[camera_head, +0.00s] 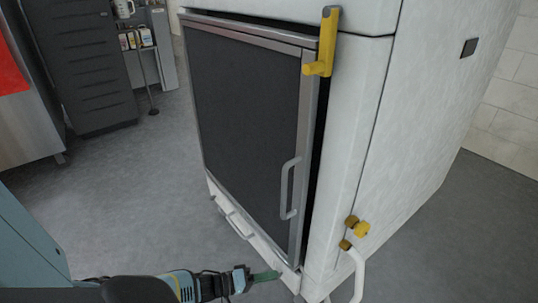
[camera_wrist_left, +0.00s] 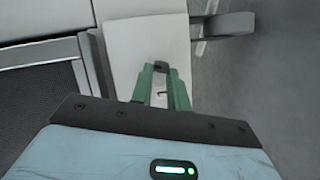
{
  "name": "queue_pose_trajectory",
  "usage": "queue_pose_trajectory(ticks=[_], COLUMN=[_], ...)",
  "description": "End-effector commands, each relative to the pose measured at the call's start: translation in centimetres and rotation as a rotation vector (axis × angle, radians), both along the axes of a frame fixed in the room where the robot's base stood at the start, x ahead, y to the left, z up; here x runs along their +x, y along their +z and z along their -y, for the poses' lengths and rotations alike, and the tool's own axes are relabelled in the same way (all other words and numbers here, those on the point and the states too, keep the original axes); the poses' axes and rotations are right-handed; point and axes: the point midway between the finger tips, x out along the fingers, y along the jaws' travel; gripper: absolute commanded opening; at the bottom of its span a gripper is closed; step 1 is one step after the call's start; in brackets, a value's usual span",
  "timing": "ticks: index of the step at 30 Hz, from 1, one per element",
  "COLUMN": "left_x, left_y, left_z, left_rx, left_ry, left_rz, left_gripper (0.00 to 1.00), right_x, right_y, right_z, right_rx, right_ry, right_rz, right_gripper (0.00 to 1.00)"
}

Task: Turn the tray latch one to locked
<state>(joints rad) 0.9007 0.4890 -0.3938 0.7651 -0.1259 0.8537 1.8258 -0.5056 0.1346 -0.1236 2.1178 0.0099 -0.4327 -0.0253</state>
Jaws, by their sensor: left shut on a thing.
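The white tray front (camera_head: 258,240) runs low along the machine, under the dark door. My left gripper (camera_head: 277,274) reaches in from the bottom left, with its green fingertips at the near end of that front. In the left wrist view the two green fingers (camera_wrist_left: 161,70) are closed on a small dark piece, the tray latch (camera_wrist_left: 160,66), against the white panel (camera_wrist_left: 145,35). Most of the latch is hidden between the fingers, so its turn angle cannot be read. My right gripper is in neither view.
The dark door (camera_head: 250,110) has a grey handle (camera_head: 289,188) and a yellow lever (camera_head: 328,45) at its top corner. Yellow knobs and a white pipe (camera_head: 357,275) stick out at the machine's near side. Grey floor (camera_head: 130,190) is open to the left.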

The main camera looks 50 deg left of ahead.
Motion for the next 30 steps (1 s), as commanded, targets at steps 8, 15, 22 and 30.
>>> queue_pose_trajectory(ticks=[8, 15, 22, 30], left_x=[0.16, 0.11, 0.11, 0.06], left_y=[-0.29, -0.43, -0.44, -0.48], left_z=[-0.13, -0.1, -0.09, -0.07], left_rx=[-0.198, -0.29, -0.33, -0.338], left_ry=[0.002, 0.002, 0.001, 0.002], left_rz=[-0.015, -0.023, -0.024, -0.026], left_gripper=[0.0, 0.0, 0.0, 0.0], right_x=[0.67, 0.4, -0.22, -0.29], right_y=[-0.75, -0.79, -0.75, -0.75], right_z=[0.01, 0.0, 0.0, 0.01], right_rx=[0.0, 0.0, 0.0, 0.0], right_ry=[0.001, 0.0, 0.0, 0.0], right_rz=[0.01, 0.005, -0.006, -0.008], right_gripper=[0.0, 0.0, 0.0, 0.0])
